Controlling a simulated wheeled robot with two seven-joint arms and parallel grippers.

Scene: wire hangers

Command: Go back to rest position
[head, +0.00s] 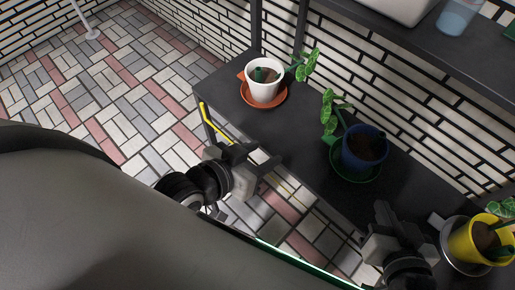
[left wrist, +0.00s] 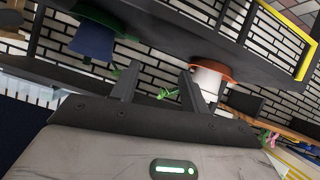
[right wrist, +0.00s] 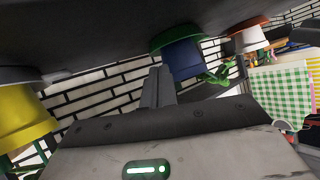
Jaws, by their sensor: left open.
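My left gripper (head: 258,161) is open and empty, beside the front edge of the dark bench. Its two fingers stand apart with nothing between them in the left wrist view (left wrist: 158,88). My right gripper (head: 384,216) is at the lower right, at the bench's front edge near the yellow pot. In the right wrist view its fingers (right wrist: 158,86) are together with nothing seen in them.
The dark bench (head: 300,150) bears a white pot (head: 264,89), a blue pot (head: 350,158) and a yellow pot (head: 466,246), each with a plant. A yellow bent bar (head: 218,122) is at its left end. A shelf (head: 390,45) runs behind. Tiled floor (head: 110,85) is open at left.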

